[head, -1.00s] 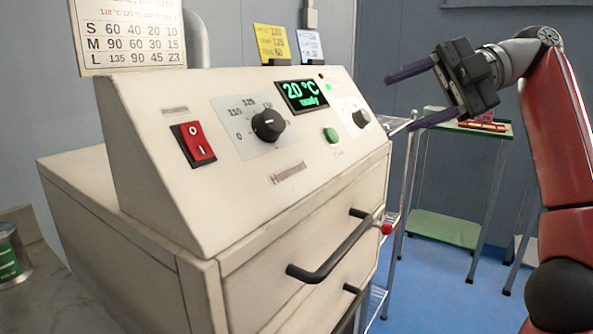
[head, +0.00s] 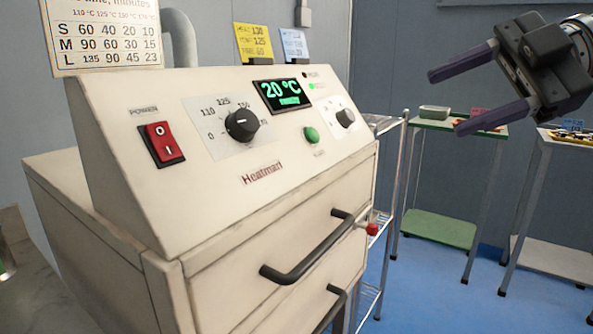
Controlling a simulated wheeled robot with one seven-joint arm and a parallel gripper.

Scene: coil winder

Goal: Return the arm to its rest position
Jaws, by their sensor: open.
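My gripper (head: 443,100) is at the upper right of the head view, its two dark fingers spread apart and pointing left. Nothing is between the fingers. It hangs in the air to the right of the beige oven (head: 120,205) and touches nothing. Only the gripper and a bit of the wrist show; the rest of my arm is out of view.
The oven has a red power switch (head: 161,144), two black knobs, a display (head: 284,95) reading 20 °C and drawers with a black handle (head: 305,250). A green table (head: 440,228) and a second table (head: 555,258) stand behind. Blue floor (head: 430,290) at right is clear.

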